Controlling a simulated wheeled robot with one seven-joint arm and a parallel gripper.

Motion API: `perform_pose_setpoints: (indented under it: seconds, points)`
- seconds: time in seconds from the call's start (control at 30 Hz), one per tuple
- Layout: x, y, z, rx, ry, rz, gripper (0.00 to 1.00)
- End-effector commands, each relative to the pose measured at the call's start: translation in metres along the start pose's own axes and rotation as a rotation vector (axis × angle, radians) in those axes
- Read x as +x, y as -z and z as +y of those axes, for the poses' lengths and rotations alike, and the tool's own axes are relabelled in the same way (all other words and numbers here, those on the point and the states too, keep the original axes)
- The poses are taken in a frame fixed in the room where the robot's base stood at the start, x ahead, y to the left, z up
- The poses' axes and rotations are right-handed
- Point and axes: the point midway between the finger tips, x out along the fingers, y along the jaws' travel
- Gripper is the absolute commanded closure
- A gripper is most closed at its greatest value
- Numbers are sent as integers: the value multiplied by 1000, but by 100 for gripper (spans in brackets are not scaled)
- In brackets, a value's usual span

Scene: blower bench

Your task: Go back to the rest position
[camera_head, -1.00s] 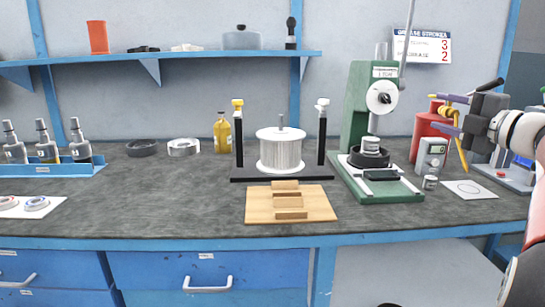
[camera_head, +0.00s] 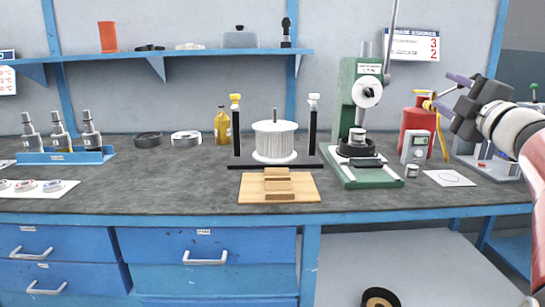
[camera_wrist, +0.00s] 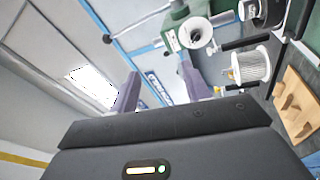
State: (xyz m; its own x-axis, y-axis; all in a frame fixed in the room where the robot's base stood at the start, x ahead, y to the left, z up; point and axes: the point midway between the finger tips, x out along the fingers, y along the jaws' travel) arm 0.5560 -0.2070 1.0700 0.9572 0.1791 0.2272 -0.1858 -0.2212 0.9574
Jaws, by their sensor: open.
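My gripper (camera_head: 443,94) is at the right in the head view, raised above the bench and pointing left. Its two purple-grey fingers are apart with nothing between them. In the wrist view the fingers (camera_wrist: 159,92) also stand apart and empty, with wall and shelf beyond. The nearest things behind it in the head view are a red cylinder (camera_head: 417,121) and the green arbor press (camera_head: 357,110). I see no contact between my gripper and any object.
A shelf (camera_head: 170,53) runs above. A black-brown roll (camera_head: 380,298) lies low in front.

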Motion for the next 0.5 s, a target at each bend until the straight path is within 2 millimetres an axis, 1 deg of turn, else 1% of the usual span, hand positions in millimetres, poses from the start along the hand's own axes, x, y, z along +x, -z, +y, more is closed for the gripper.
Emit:
perform_pose_setpoints:
  seconds: [0.03, 0.17, 0.27, 0.37, 0.4, 0.47, 0.5]
  points:
    - [-1, 6, 2, 36, -23, -31, 53]
    - [-9, 13, 2, 161, -78, -147, 53]
    - [-22, 21, -10, 302, -104, -267, 53]
    - [-48, 32, -43, 497, -89, -429, 53]
    - [-62, 38, -63, 584, -64, -500, 53]
    - [-86, 50, -98, 710, -9, -607, 53]
    - [-104, 59, -122, 786, 38, -674, 53]
